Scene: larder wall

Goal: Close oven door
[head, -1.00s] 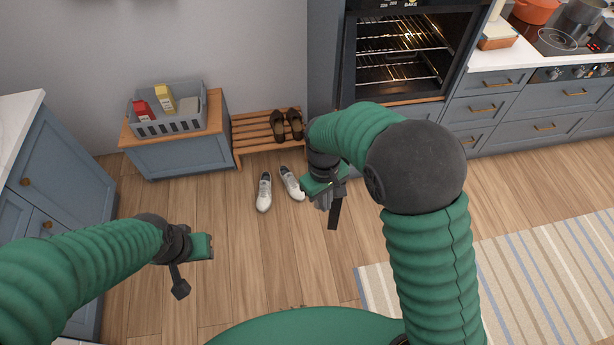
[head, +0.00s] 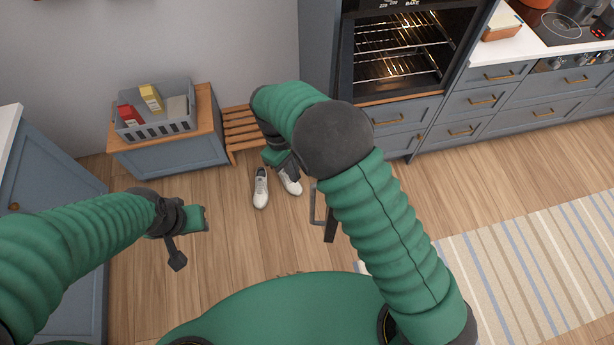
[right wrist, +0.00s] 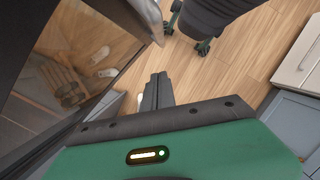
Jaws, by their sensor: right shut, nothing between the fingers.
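The oven (head: 405,50) is open in the head view, its lit cavity and wire racks showing. The oven door (head: 330,228) stands swung out, seen nearly edge-on and mostly hidden behind my right arm. Its grey handle (head: 314,205) sticks out on the left side. In the right wrist view the door's dark glass (right wrist: 70,65) fills the left, mirroring the shoes and rack. My right gripper (head: 290,169) is shut and empty, left of the door and apart from the handle in the head view. My left gripper (head: 205,218) hangs over the floor at left; its fingers are unclear.
White shoes (head: 261,188) lie on the floor below the right gripper. A slatted shoe rack (head: 239,128) and a low cabinet (head: 180,155) with a grey basket (head: 160,128) stand by the wall. Drawers (head: 483,100) are right of the oven. A striped rug (head: 530,255) lies at right.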

